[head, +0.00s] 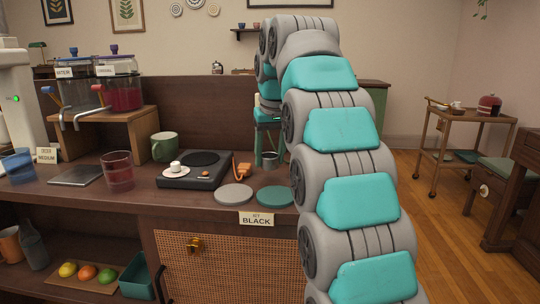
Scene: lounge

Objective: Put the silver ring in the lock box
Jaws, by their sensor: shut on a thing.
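My gripper (268,145) points down over the right rear part of the counter, partly behind my own arm. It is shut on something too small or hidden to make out. A small grey metal cup-like thing (270,167) shows right below the fingertips; I cannot tell whether they touch. I cannot pick out a silver ring or a lock box for certain.
The counter holds a black device (205,180) with a saucer on it, a green mug (165,147), a reddish glass (118,171), and grey (234,194) and green (275,196) discs. Drink dispensers (122,82) stand at left. My arm hides the counter's right end.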

